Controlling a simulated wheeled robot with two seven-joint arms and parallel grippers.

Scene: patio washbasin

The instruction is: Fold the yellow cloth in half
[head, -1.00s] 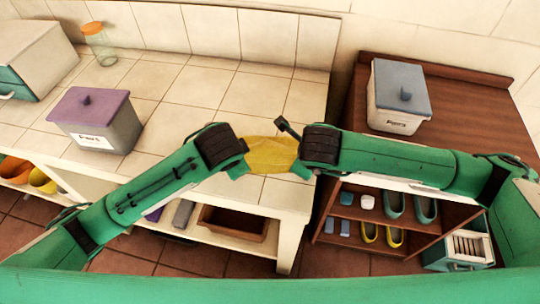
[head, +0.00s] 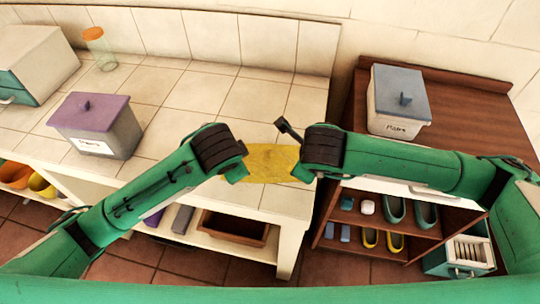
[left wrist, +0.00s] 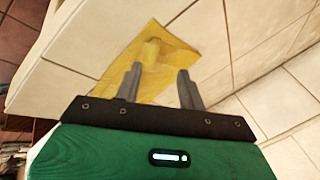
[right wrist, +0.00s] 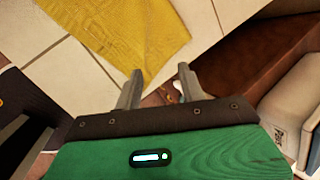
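The yellow cloth (head: 272,163) lies on the tiled counter near its front right corner, between my two grippers. In the left wrist view the cloth (left wrist: 160,88) lies mostly flat with a small raised fold near its middle. In the right wrist view its near edge (right wrist: 125,40) lies ahead of the fingers. My left gripper (left wrist: 157,80) is open, its fingertips over or at the cloth's edge, with nothing between them. My right gripper (right wrist: 158,80) is open and empty, its fingertips apart from the cloth. In the head view the wrists hide the cloth's side ends.
A grey box with a purple lid (head: 97,125) and a clear jar with an orange lid (head: 100,48) stand on the counter (head: 250,97). A lower brown cabinet (head: 470,120) to the right bears a white bin with a grey lid (head: 398,100). A gap separates counter and cabinet.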

